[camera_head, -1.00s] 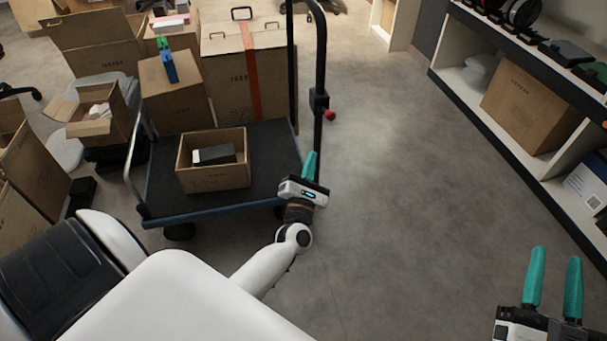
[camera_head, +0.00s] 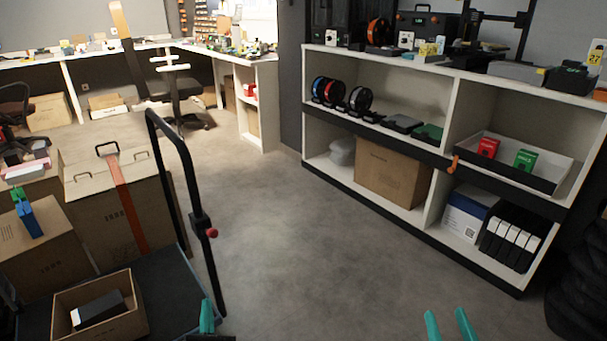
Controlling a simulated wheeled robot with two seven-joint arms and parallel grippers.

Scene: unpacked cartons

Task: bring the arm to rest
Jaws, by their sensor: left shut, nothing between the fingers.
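My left gripper (camera_head: 207,318) shows only as teal fingertips at the bottom edge, just right of the small open carton on the cart. Its fingers are together with nothing seen between them. The rest of the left arm is out of view. My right gripper (camera_head: 449,326) shows only as two teal fingers at the bottom edge, right of the middle. They stand apart, with bare floor seen between them.
A cart (camera_head: 168,290) with a tall black handle (camera_head: 197,187) carries an open carton (camera_head: 125,324) holding a dark box (camera_head: 98,309). Large cartons (camera_head: 90,212) stand at left. A white shelf unit (camera_head: 291,118) lines the right. Grey floor (camera_head: 300,250) between is clear.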

